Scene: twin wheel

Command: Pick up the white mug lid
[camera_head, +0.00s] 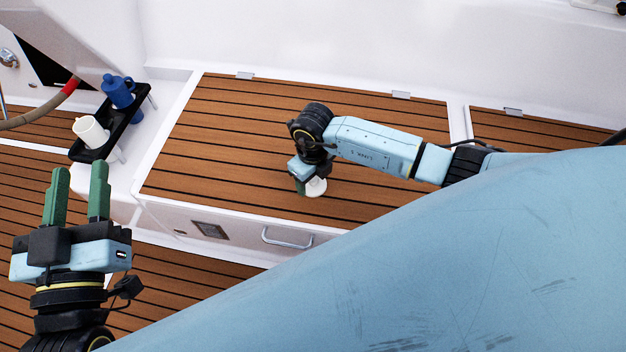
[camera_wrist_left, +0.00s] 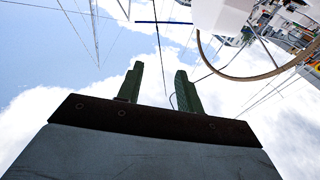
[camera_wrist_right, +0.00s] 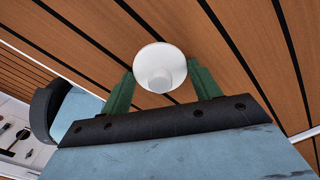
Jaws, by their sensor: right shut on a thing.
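The white mug lid (camera_head: 316,187) is a small round disc with a raised knob, low over the wooden slatted bench top. In the right wrist view the lid (camera_wrist_right: 160,68) sits between the green fingers of my right gripper (camera_wrist_right: 162,92). My right gripper (camera_head: 304,186) points down at the bench and is shut on the lid. I cannot tell whether the lid touches the wood. My left gripper (camera_head: 77,192) is at the left, fingers apart and empty; in the left wrist view it (camera_wrist_left: 158,85) has only sky between its fingers.
A black tray (camera_head: 128,121) at the upper left holds a white mug (camera_head: 90,131) and a blue bottle (camera_head: 118,90). The wooden bench top (camera_head: 225,150) is otherwise clear. A drawer handle (camera_head: 287,238) is on the bench front. A white wall stands behind.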

